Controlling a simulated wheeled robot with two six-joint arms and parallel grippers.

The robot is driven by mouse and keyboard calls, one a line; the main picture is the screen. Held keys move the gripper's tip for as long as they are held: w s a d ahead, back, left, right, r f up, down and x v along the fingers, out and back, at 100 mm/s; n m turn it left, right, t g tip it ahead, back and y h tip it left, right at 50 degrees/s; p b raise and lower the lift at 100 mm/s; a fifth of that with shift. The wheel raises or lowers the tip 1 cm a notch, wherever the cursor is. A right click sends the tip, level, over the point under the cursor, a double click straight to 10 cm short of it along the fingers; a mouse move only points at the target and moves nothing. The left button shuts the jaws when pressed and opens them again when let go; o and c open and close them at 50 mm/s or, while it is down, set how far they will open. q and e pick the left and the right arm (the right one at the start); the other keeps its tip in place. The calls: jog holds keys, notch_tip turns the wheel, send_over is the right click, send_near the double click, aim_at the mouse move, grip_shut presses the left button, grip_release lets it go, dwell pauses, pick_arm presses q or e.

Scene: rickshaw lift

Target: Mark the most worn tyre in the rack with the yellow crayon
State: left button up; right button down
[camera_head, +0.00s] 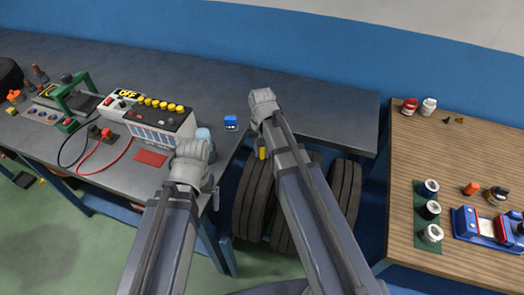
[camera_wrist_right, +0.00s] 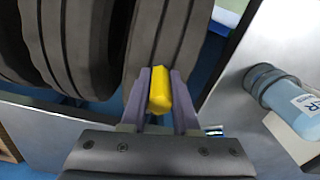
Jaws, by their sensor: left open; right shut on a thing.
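My right gripper (camera_wrist_right: 160,92) is shut on the yellow crayon (camera_wrist_right: 160,90); the crayon also shows in the head view (camera_head: 262,153). In the right wrist view the crayon lies over the grooved tread of the nearest tyre (camera_wrist_right: 172,38); I cannot tell whether it touches. Two more tyres (camera_wrist_right: 77,45) (camera_wrist_right: 15,45) stand beside it. In the head view, a left tyre (camera_head: 250,200), a partly hidden middle tyre (camera_head: 281,238) and a right tyre (camera_head: 344,190) stand upright below the bench edge. The right arm covers part of them. My left gripper (camera_head: 214,196) is open and empty, mostly hidden behind its arm.
A wooden table (camera_head: 430,150) at the right carries pots and a blue-red device (camera_head: 485,225).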

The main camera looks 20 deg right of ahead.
jog(key=shift+f+b, duration=0.45)
dwell(0.4)
jog(key=shift+w+a, duration=0.15)
jog(key=shift+w+a+r, duration=0.1)
jog(key=shift+w+a, duration=0.05)
jog(key=shift+a, duration=0.15)
jog(key=shift+d, duration=0.2)
dwell(0.4)
jog(key=shift+s+d, duration=0.6)
jog(key=shift+d, duration=0.15)
jog(key=shift+w+a, duration=0.1)
jog(key=shift+a, duration=0.05)
jog(key=shift+w+a, duration=0.5)
jog(key=shift+a, duration=0.35)
jog(key=shift+f, duration=0.2)
